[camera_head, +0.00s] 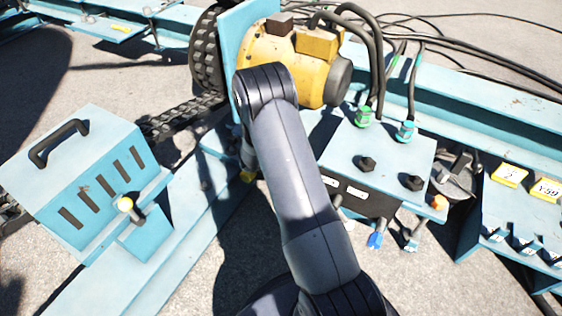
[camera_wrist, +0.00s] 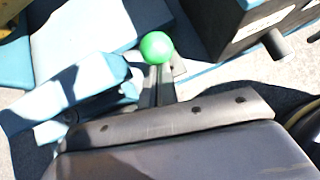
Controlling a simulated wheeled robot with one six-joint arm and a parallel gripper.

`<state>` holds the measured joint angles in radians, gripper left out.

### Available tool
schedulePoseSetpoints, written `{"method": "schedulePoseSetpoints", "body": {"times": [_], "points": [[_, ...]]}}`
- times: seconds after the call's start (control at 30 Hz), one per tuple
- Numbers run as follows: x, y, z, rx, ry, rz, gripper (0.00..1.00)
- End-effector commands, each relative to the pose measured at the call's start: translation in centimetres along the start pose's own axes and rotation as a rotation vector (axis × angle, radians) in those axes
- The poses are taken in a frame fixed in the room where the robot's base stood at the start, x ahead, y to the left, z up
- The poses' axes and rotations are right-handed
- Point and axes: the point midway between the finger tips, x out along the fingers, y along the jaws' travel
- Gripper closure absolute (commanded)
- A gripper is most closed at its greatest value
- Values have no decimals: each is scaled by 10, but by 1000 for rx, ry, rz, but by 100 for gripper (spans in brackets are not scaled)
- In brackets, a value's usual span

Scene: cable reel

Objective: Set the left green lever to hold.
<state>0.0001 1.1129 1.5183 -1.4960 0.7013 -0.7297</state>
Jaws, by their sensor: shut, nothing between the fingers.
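A green ball knob (camera_wrist: 157,47) of a lever shows in the wrist view, just beyond the tips of my gripper (camera_wrist: 158,72). The two dark fingers are together and empty, pointing at the knob. They overlap its lower edge in the picture; I cannot tell whether they touch it. The lever's shaft is hidden, so its setting cannot be read. In the head view my arm covers the gripper and the green lever. I cannot tell from these views whether this is the left one.
A blue valve box with a dark labelled front (camera_head: 358,192) stands right of my arm, with hoses on top. Its dark side (camera_wrist: 240,28) shows in the wrist view. A yellow motor (camera_head: 275,58) is behind my arm. A blue slotted cabinet (camera_head: 88,180) stands left.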

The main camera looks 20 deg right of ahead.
Motion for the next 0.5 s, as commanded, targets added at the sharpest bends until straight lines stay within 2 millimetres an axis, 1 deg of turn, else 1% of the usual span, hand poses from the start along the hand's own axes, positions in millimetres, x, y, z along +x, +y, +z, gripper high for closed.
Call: {"method": "schedulePoseSetpoints", "body": {"times": [0.03, 0.2, 0.5], "points": [[1, 1, 6, 1, -1, 0, 100], [7, 3, 16, 0, -2, 0, 100], [13, 5, 26, -1, -4, 0, 100]]}}
